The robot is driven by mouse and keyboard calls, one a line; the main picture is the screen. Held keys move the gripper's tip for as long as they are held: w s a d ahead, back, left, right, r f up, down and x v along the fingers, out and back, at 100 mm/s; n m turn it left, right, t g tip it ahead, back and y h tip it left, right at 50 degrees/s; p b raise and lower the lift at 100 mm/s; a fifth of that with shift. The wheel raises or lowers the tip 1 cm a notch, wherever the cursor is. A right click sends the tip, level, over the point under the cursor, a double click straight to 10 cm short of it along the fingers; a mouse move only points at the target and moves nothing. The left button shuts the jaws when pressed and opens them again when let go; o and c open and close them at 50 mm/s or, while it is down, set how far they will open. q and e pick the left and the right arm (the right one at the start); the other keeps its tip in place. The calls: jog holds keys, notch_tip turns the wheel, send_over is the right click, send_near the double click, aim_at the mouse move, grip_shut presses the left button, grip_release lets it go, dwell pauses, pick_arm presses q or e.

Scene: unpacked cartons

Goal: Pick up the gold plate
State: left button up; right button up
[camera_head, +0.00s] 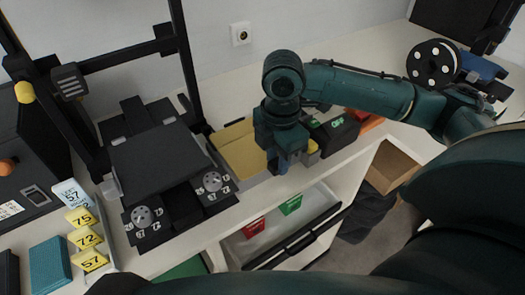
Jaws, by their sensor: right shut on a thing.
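The gold plate (236,148) is a flat, dull-gold sheet on the white counter, just right of the black 3D printer. My right gripper (283,165) points down at the plate's right edge and is shut on it. The wrist and fingers hide that edge and the exact grip. I cannot tell whether the plate is lifted off what lies under it. My left gripper is not in view.
The black printer (160,165) stands close on the left, its frame post rising behind the plate. A dark item with green parts (335,128) lies right of my gripper. Below, an open drawer (322,205) holds red and green boxes. Yellow number tags (85,238) stand at left.

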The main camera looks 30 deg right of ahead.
grip_shut()
pick_arm(q)
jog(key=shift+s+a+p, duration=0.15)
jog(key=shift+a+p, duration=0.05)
jog(key=shift+p, duration=0.25)
pick_arm(e)
notch_tip(320, 180, up, 10)
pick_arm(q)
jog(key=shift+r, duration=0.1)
